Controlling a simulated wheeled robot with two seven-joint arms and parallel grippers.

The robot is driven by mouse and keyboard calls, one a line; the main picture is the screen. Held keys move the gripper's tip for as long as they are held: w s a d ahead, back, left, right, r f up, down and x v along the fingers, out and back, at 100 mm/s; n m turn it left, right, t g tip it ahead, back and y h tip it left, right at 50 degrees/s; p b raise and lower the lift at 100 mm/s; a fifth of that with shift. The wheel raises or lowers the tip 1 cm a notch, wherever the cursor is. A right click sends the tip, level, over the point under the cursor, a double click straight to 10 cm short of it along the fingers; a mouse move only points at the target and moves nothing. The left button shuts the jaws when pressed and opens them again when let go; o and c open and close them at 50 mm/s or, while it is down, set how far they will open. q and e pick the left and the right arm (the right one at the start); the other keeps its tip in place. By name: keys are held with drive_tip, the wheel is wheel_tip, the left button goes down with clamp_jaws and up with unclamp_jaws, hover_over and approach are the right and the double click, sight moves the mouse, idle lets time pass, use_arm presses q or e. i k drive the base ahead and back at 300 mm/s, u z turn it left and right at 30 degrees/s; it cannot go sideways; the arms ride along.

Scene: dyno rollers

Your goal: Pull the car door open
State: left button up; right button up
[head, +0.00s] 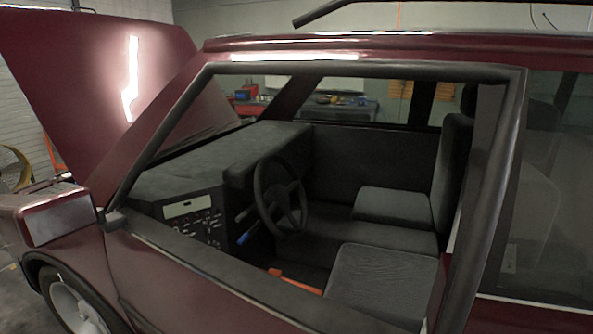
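The dark red car door (185,275) fills the lower front of the head view. Its black window frame (495,190) surrounds an opening through which the cabin shows. The door's lower part and any outside handle lie below the picture. I cannot tell whether the door is fully closed or slightly ajar at its rear edge. A side mirror (62,215) sticks out at the door's front end. Neither of my grippers is in view.
The steering wheel (280,197), dashboard (185,185) and dark seats (385,280) are inside. A small orange thing (297,284) shows just past the sill. The hood (95,75) stands raised. A front wheel (75,308) is at lower left. A workbench (345,105) stands behind the car.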

sight(167, 280)
drive_tip(key=u, duration=2.15)
drive_tip(key=i, duration=1.7)
drive_tip(key=z, duration=3.55)
